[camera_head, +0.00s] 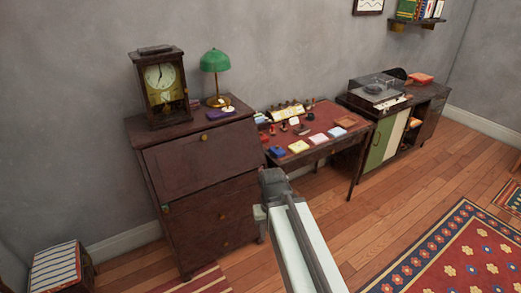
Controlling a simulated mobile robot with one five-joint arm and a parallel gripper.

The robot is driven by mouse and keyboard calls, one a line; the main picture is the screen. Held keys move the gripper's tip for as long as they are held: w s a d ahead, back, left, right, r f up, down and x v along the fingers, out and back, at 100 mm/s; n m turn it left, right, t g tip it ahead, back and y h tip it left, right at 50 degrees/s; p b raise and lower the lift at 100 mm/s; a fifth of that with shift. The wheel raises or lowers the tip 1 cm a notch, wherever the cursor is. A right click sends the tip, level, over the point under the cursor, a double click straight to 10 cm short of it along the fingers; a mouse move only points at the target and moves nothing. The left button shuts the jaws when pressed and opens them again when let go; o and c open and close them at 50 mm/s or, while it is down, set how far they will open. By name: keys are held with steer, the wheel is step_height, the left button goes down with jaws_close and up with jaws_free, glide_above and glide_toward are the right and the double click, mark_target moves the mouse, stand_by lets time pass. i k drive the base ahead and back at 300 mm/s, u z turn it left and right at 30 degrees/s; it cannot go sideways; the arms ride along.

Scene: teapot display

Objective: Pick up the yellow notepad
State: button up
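Several small flat pads lie along the front edge of the red-topped desk (319,118). My gripper (261,226) is at the far end of my white arm, in front of the desk's left side and the bureau's right side. It is apart from the pads in the picture. Its fingers are small and partly hidden by the arm, so their opening does not show.
A dark bureau (205,160) with a clock (161,85) and green lamp (215,62) stands left of the desk. A cabinet with a record player (379,88) stands right. Wooden floor lies open before the desk; a patterned rug (455,262) is at lower right.

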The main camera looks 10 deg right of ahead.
mark_target(296, 148)
steer(key=u, duration=0.25)
steer(key=i, duration=1)
steer(key=z, duration=0.05)
